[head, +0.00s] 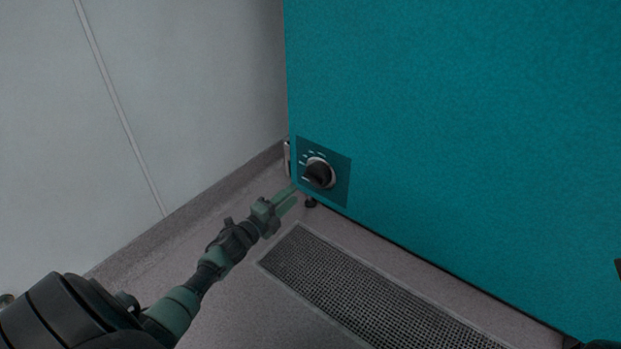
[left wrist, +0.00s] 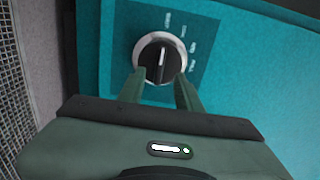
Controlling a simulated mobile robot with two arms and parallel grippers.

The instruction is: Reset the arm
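My left gripper (head: 291,198) reaches in from the lower left in the head view, its fingertips just below and left of a black dial knob (head: 319,173) on a teal cabinet (head: 450,120). In the left wrist view, the two green fingers of the gripper (left wrist: 161,84) stand apart with nothing held between them. The knob (left wrist: 160,60) with its light ring shows beyond the fingertips; I cannot tell whether they touch it. My right gripper cannot be made out in either view.
The dial sits on a darker panel (head: 341,190) with white marks, low on the cabinet's left corner. A floor grate (head: 350,290) lies in front of the cabinet. A pale wall (head: 120,110) stands to the left. The floor around the gripper is clear.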

